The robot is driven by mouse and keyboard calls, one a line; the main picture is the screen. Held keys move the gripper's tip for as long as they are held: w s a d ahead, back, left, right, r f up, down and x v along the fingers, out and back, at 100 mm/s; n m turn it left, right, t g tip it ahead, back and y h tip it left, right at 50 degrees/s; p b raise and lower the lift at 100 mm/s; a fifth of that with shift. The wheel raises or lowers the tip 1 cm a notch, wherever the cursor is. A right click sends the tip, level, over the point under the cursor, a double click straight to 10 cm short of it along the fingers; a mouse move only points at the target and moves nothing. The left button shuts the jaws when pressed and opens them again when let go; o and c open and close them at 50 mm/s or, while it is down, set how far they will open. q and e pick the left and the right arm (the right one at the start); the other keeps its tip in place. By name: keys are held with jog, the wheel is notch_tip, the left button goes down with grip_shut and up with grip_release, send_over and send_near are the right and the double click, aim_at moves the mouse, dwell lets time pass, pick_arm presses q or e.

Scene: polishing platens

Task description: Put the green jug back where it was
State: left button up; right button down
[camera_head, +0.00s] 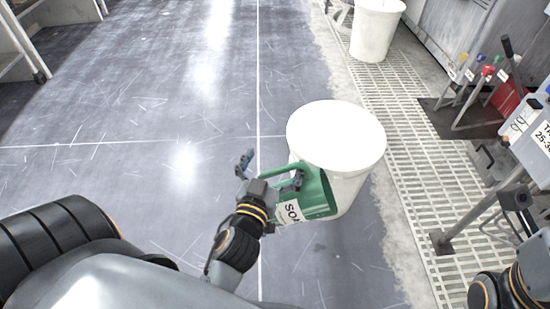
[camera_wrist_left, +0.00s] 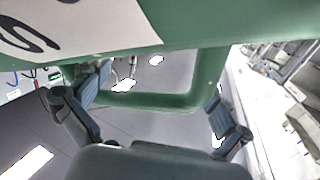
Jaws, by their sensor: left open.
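The green jug (camera_head: 317,192) has a white label with dark letters and shows in front of the white bucket. It looks tilted, and I cannot tell what bears it. My left gripper (camera_head: 268,172) is open at the jug's handle side, with one finger out to the left and one by the handle. In the left wrist view the jug (camera_wrist_left: 190,22) fills the top, and its handle (camera_wrist_left: 150,101) lies between the spread fingers of my left gripper (camera_wrist_left: 155,120). My right arm is at the lower right edge; its gripper shows only in part.
The white lidded bucket (camera_head: 336,132) stands right behind the jug. Another white bucket (camera_head: 376,30) is farther back. A floor grating (camera_head: 425,165) runs along the right, beside a rack of coloured-handled tools (camera_head: 487,80). The dark floor (camera_head: 130,160) at left is clear.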

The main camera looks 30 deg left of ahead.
pick_arm(q)
grip_shut()
dwell(0.3)
jog(key=shift+r, duration=0.1)
